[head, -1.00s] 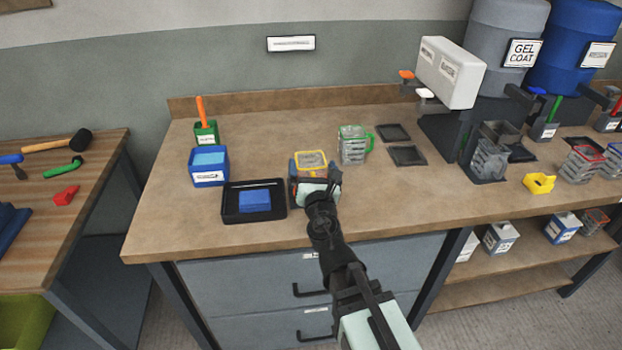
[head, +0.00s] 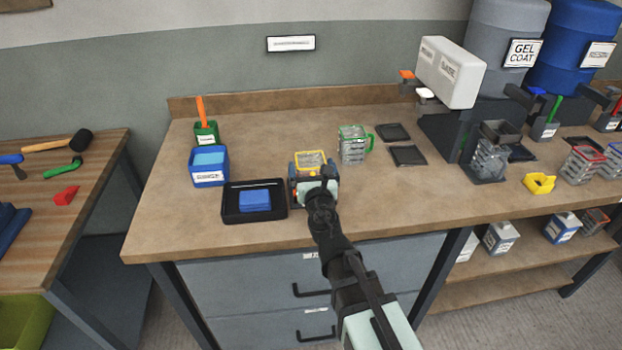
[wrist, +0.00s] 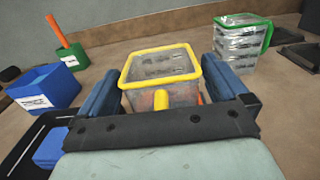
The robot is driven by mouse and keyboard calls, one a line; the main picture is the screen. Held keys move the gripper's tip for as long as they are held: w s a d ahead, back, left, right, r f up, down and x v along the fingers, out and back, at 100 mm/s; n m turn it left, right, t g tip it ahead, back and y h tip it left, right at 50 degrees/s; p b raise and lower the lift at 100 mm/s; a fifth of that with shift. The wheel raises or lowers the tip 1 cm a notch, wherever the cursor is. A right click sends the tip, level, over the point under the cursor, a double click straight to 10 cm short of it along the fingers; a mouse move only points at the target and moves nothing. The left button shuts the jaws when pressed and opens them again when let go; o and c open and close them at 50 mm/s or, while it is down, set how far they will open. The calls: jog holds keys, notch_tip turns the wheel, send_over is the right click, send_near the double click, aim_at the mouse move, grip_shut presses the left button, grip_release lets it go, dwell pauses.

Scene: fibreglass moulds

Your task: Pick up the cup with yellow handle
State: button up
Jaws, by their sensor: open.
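The cup with the yellow rim and handle (wrist: 157,66) stands upright on the bench, and its body is clear. In the head view it (head: 310,159) sits just beyond my gripper, partly hidden by it. My gripper (wrist: 160,92) is open, with one blue finger on each side of the cup and the yellow handle pointing back toward the palm. The fingers appear to flank the cup, with a gap on the left; contact on the right cannot be told. In the head view my gripper (head: 313,172) is low over the bench.
A green-rimmed cup (head: 353,146) stands to the right. A black tray (head: 230,212) with a blue block lies close on the left. A blue box (head: 208,175) and a green holder (head: 206,135) stand further left. Dark flat pads (head: 407,156) lie right of the green-rimmed cup.

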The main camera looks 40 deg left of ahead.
jog(key=shift+c, duration=0.5)
jog(key=c, duration=0.9)
jog(key=shift+r, duration=0.15)
notch_tip(320, 180, up, 10)
dwell(0.4)
jog(key=shift+s+a, duration=0.1)
jog(key=shift+a, duration=0.05)
